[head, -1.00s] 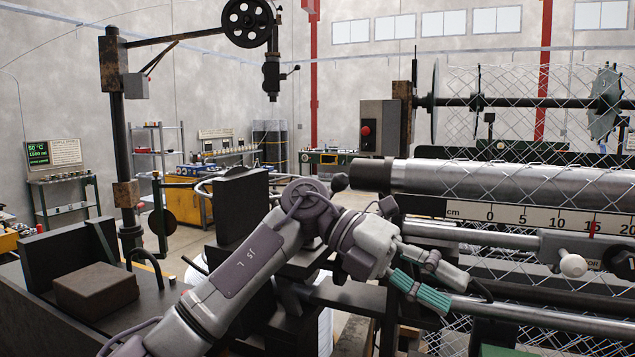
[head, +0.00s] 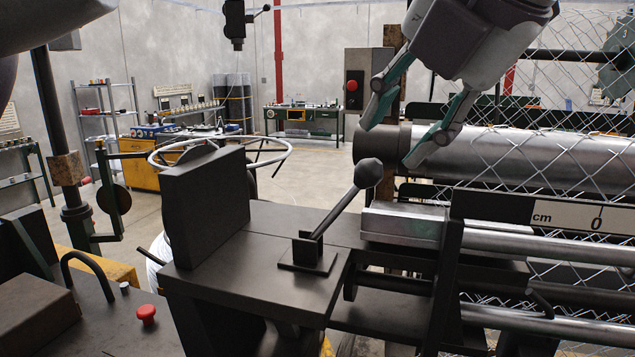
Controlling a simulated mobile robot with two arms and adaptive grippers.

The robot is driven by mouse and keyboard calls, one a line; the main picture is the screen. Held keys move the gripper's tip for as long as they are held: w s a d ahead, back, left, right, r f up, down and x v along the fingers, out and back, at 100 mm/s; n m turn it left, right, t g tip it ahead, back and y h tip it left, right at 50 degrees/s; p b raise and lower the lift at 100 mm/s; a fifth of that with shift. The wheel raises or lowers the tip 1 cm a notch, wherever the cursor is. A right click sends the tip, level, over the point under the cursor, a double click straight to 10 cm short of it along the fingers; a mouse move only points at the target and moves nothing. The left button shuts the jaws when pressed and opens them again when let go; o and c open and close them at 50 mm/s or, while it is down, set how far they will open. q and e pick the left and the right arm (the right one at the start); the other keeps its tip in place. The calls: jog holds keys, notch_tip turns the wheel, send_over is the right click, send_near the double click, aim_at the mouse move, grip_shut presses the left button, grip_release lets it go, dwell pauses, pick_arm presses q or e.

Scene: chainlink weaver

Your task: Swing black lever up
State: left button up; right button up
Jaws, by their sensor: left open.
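The black lever (head: 340,212) stands on a small square base on the dark machine table. It tilts up to the right and ends in a round black knob (head: 368,173). My left gripper (head: 389,143) hangs from the top of the head view, just above and right of the knob. Its two green-padded fingers are spread apart and point down, with nothing seen between them. The gripper looks apart from the knob, though the depth gap is hard to judge. My right gripper is not in view.
A dark upright block (head: 205,205) stands left of the lever. A red button (head: 146,314) sits at lower left.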

aim_at(357, 182)
pick_arm(q)
jog(key=p+x, duration=0.1)
jog(key=x, duration=0.5)
jog(key=shift+w+a, duration=0.1)
jog(key=shift+w, duration=0.15)
jog(key=p+x, duration=0.1)
jog(key=x, duration=0.3)
jog(key=shift+w+a, duration=0.1)
jog(key=shift+w, duration=0.1)
jog(key=shift+w+f+p, duration=0.1)
jog(key=shift+f+p, duration=0.2)
jog(key=shift+f, duration=0.05)
jog(key=shift+w+f, duration=0.15)
jog(key=shift+f, duration=0.15)
jog(key=shift+w+a, duration=0.1)
grip_shut()
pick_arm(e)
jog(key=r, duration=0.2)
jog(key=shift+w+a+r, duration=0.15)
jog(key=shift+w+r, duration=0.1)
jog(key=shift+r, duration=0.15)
pick_arm(q)
jog(key=shift+w, duration=0.1)
